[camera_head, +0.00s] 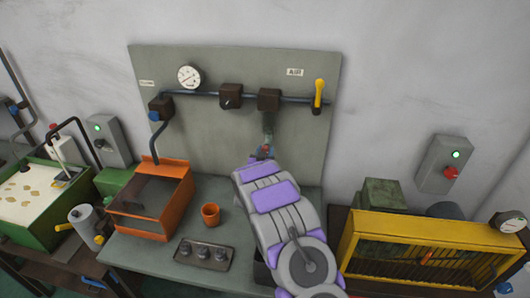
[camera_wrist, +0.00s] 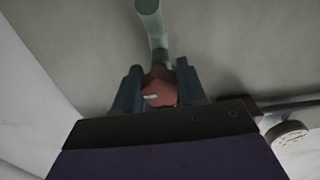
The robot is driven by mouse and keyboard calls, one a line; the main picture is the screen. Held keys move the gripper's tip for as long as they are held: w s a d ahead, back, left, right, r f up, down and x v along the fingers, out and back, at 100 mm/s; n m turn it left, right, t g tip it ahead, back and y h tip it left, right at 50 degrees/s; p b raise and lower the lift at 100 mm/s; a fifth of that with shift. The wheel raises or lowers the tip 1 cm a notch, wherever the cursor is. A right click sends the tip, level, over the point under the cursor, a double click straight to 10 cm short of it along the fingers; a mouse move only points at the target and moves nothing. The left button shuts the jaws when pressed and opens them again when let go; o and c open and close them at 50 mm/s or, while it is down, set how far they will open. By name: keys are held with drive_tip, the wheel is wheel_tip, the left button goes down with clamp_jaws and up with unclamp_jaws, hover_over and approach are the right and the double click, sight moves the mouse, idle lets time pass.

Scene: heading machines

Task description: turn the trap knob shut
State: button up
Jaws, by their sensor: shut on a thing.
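The trap knob is a small red knob (camera_wrist: 159,88) with a pale mark, at the lower end of a greenish trap tube (camera_wrist: 153,25) in the wrist view. My gripper (camera_wrist: 158,84) has one dark finger on each side of the knob and is shut on it. In the head view my gripper (camera_head: 264,153) reaches up to the board below the right dark block, and a bit of red shows between the fingers. The trap tube (camera_head: 269,126) hangs from that block. My arm hides most of the knob there.
A grey board (camera_head: 210,130) carries a pipe, a gauge (camera_head: 189,76) and a yellow lever (camera_head: 318,95). An orange box (camera_head: 150,200), an orange cup (camera_head: 210,214) and a tray (camera_head: 204,255) of small fittings stand left of my arm. A yellow cage (camera_head: 430,245) stands right.

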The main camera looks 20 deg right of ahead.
drive_tip(key=shift+n, duration=0.3)
drive_tip(key=n+p, duration=0.3)
drive_tip(key=shift+r+n, duration=0.15)
drive_tip(key=shift+n, duration=0.25)
drive_tip(key=n+p, duration=0.2)
drive_tip(key=n, duration=0.2)
drive_tip(key=n+p, duration=0.3)
drive_tip(key=n, duration=0.3)
drive_tip(key=shift+s+r+n, duration=0.1)
drive_tip(key=shift+n, duration=0.2)
drive_tip(key=shift+n+p, duration=0.5)
drive_tip(key=shift+n, duration=0.8)
drive_tip(key=shift+f, duration=0.2)
drive_tip(key=o, duration=1.1)
drive_tip(key=shift+c, duration=0.2)
drive_tip(key=shift+r, duration=0.1)
drive_tip(key=shift+s, duration=0.1)
